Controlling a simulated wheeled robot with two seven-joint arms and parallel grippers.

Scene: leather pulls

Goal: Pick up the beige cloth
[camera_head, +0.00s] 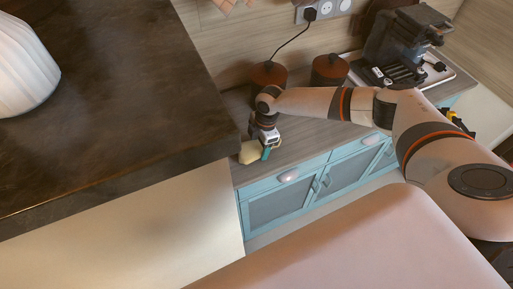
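A small beige cloth (249,152) shows at the left end of the lower wooden counter, close to the dark raised slab. My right arm reaches in from the right, and my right gripper (262,148) points down at the cloth's right side. The cloth appears to touch the gripper or lie right beside it. The fingers are too small and too covered to tell whether they are open, or shut on the cloth. A small teal piece (266,153) shows at the gripper's tip. My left gripper is not in view.
Two brown lidded jars (329,70) stand behind my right arm. A black coffee machine (404,45) stands on a tray at the back right. The dark countertop (120,90) rises at left with a white ribbed vase (22,65). Blue cabinets (285,203) are below the counter.

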